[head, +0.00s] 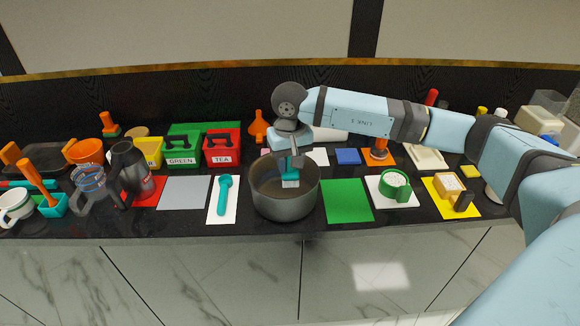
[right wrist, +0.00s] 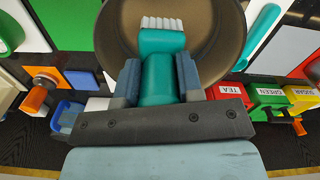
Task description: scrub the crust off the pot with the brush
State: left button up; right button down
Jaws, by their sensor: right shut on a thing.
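A grey metal pot (head: 285,206) stands open at the front of the dark counter, and its brownish inside (right wrist: 207,50) shows in the right wrist view. I cannot make out any crust in it. My right gripper (head: 289,163) is over the pot, pointing down. It is shut on the teal brush (right wrist: 160,70), whose white bristles (right wrist: 162,24) point away from the jaws into the pot. In the head view the bristle end (head: 291,183) is inside the pot's mouth; I cannot tell whether it touches the inner surface. My left gripper is not in view.
A teal spoon (head: 223,193) on a white mat lies left of the pot, and a bare green mat (head: 346,201) lies right. Red TEA (head: 222,147) and green GREEN (head: 183,145) boxes stand behind left. A dark pitcher (head: 130,165) and several cups crowd the left.

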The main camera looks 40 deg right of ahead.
jog(key=shift+r+p, duration=1.15)
jog(key=shift+r, duration=1.85)
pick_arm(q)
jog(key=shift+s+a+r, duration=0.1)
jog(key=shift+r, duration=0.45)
